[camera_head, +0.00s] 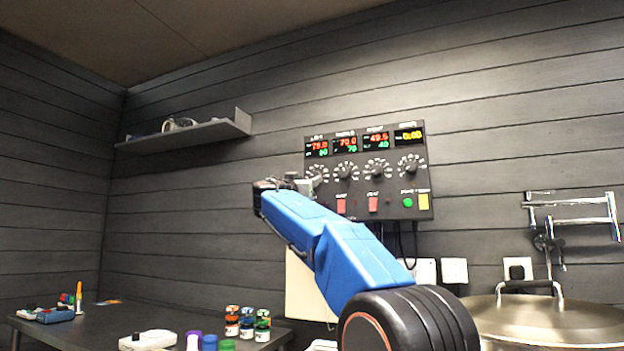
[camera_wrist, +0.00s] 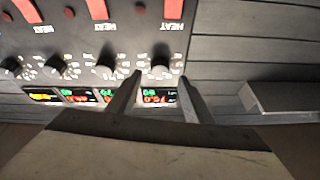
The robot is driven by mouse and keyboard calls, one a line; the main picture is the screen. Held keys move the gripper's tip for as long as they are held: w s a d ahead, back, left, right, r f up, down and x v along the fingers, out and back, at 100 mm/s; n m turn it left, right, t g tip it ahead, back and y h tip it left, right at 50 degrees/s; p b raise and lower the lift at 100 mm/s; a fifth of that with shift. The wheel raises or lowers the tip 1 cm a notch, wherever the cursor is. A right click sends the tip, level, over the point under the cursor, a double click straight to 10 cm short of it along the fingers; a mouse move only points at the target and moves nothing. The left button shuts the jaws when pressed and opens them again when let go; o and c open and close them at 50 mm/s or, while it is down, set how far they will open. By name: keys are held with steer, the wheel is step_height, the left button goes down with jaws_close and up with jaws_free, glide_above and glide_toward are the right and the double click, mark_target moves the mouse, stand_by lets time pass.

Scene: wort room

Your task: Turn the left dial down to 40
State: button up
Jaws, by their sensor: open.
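The control panel (camera_head: 390,193) is on the dark plank wall, with several dials in a row and a lit display above each. The left dial (camera_head: 318,171) is partly hidden behind my gripper (camera_head: 292,182) in the head view. The wrist view is upside down, and the left dial (camera_wrist: 161,66) shows there at the right end of the row. My gripper (camera_wrist: 160,77) is open, its two fingertips on either side of this dial; I cannot tell whether they touch it. The left display (camera_head: 317,149) has red digits over green ones, too small to read surely.
The second dial (camera_wrist: 108,68) is close beside one finger. Red switches (camera_head: 373,204) and a green button (camera_head: 407,202) sit below the dials. A wall shelf (camera_head: 190,132) is at left, a steel kettle lid (camera_head: 540,318) at right, and a table with small jars (camera_head: 247,322) below.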

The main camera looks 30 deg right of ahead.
mark_target(314, 176)
steer(key=shift+x, duration=2.4)
steer(key=shift+c, duration=0.4)
steer(key=c, duration=1)
